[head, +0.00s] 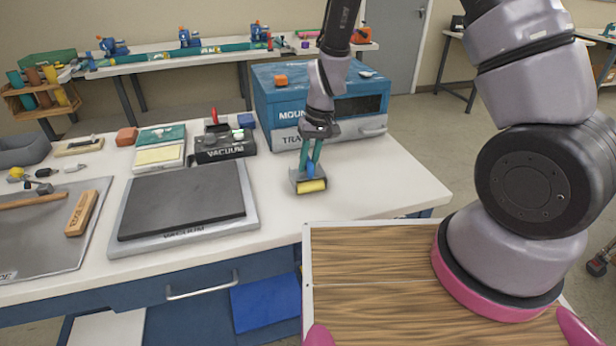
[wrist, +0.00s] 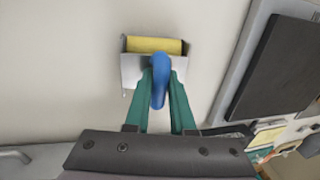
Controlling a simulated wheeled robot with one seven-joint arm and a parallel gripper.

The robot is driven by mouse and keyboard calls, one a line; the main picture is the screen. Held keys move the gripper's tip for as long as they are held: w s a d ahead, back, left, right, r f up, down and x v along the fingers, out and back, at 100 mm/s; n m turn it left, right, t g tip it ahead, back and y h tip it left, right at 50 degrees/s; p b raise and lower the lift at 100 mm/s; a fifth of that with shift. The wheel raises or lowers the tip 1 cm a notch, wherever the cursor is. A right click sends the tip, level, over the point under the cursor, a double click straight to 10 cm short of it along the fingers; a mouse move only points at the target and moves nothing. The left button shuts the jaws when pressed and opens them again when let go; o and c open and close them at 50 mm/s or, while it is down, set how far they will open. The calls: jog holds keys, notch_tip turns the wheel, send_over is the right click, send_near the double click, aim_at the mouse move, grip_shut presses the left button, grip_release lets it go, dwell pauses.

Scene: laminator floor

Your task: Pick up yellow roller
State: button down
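The yellow roller (head: 312,185) has a blue handle and sits in a small grey metal holder (head: 296,182) on the white bench, right of the black vacuum plate. In the wrist view the yellow roller (wrist: 155,45) lies across the holder (wrist: 131,70), its blue handle pointing back toward me. My gripper (head: 312,163) has green fingers, one on each side of the blue handle. In the wrist view the fingertips (wrist: 160,76) appear to touch the handle on both sides. The roller seems to be still in the holder; I cannot tell whether it is lifted.
A blue box marked MOUNT (head: 283,100) stands just behind my gripper. The vacuum plate (head: 185,200) and black vacuum unit (head: 225,146) lie to the left. The bench right of the roller (head: 385,180) is clear. A wood-topped surface (head: 370,265) is in front.

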jog(key=shift+s, duration=0.1)
notch_tip(320, 180, up, 10)
jog(key=shift+f, duration=0.1)
dwell(0.5)
dwell(0.5)
